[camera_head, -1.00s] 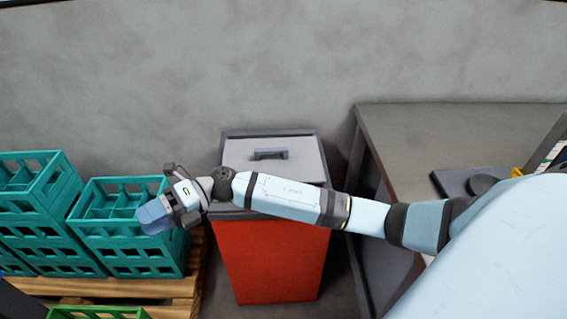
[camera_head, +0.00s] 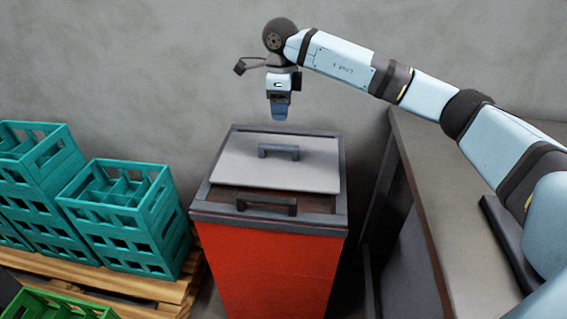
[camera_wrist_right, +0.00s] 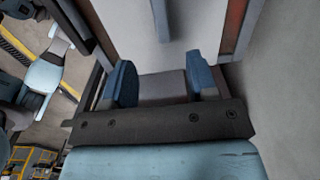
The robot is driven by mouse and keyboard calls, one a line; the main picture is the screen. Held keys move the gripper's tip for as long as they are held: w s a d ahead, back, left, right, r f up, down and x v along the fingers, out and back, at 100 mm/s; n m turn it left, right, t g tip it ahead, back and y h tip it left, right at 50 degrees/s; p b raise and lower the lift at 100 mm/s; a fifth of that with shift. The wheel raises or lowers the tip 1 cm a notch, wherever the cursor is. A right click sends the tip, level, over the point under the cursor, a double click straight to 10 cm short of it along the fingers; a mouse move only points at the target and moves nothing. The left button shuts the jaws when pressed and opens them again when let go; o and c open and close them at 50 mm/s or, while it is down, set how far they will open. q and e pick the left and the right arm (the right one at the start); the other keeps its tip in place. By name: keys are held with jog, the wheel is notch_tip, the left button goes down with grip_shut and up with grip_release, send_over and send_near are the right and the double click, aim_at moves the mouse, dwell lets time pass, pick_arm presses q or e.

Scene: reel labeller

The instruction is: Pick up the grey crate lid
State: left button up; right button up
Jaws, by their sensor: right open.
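The grey crate lid (camera_head: 278,172) is a light grey panel with a dark raised handle (camera_head: 279,151). It lies on top of a red crate (camera_head: 270,265) with a dark grey rim. My right gripper (camera_head: 279,113) points down above the lid's back edge, apart from it. In the right wrist view my right gripper (camera_wrist_right: 160,78) is open, with two blue fingers apart and nothing between them. The light grey lid (camera_wrist_right: 126,28) shows beyond the fingers, with part of the handle (camera_wrist_right: 161,18) at the top. My left gripper is not in view.
A second dark handle (camera_head: 266,205) is at the crate's front, beside a brown opening. Teal bottle crates (camera_head: 128,215) stand on a wooden pallet (camera_head: 160,288) at the left. A grey table (camera_head: 455,215) stands at the right. A grey wall (camera_head: 130,60) is behind.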

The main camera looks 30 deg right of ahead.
aim_at(278, 146)
notch_tip(278, 146, down, 8)
jog(key=shift+a+r+b, duration=0.1)
jog(key=shift+r+b, duration=0.05)
jog(key=shift+b, duration=0.6)
jog(key=f, duration=0.1)
jog(key=f+b, duration=0.1)
jog(key=f, duration=0.1)
jog(key=f+b, duration=0.1)
jog(key=f, duration=0.1)
jog(key=shift+w+a+f, duration=0.15)
jog(key=shift+w+f, duration=0.1)
jog(key=shift+w, duration=0.1)
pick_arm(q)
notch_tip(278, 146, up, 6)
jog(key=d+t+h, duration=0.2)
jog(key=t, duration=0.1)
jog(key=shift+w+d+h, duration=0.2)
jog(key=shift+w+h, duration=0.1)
pick_arm(e)
grip_shut()
